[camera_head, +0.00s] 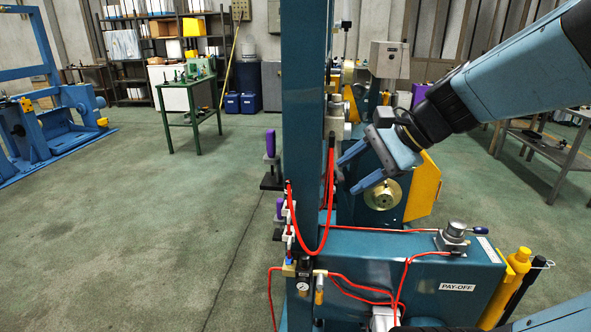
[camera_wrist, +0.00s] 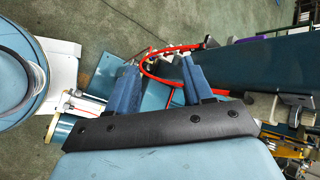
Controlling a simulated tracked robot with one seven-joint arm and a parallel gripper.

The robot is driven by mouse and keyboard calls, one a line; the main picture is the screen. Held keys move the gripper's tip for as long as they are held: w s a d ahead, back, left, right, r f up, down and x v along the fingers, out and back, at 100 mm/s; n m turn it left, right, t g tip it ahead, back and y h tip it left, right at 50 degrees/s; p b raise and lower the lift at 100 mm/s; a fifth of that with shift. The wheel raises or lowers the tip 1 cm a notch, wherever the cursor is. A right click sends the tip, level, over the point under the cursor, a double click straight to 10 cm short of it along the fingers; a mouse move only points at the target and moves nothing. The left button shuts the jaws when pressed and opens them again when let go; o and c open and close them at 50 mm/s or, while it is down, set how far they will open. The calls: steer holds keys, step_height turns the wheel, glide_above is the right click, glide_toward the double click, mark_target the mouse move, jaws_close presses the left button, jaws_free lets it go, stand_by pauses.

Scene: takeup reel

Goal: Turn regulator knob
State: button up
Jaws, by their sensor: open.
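A small regulator assembly (camera_head: 304,278) with a round gauge sits low on the front of the tall blue column (camera_head: 306,120) in the head view. Its knob is too small to make out clearly. My gripper (camera_head: 350,172) is open and empty to the right of the column, well above the regulator, with its two blue fingers pointing left. In the wrist view my gripper (camera_wrist: 160,66) shows its fingers apart, with a red hose (camera_wrist: 145,70) looping beyond and between them. I cannot make out the regulator knob in the wrist view.
Red hoses (camera_head: 327,215) hang along the column and cross the blue PAY-OFF box (camera_head: 400,270). Purple-handled clamps (camera_head: 270,143) stick out on the column's left. A yellow guard (camera_head: 424,188) stands behind my gripper.

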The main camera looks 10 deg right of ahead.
steer(key=shift+s+d+f+n+g+h, duration=0.15)
steer(key=shift+s+f+n+h, duration=0.2)
steer(key=shift+s+n+h, duration=0.55)
steer(key=shift+s+d+f+n+g+h, duration=0.15)
steer(key=shift+s+f+n+h, duration=0.25)
steer(key=shift+n, duration=0.8)
steer(key=shift+r, duration=0.1)
steer(key=shift+c, duration=0.3)
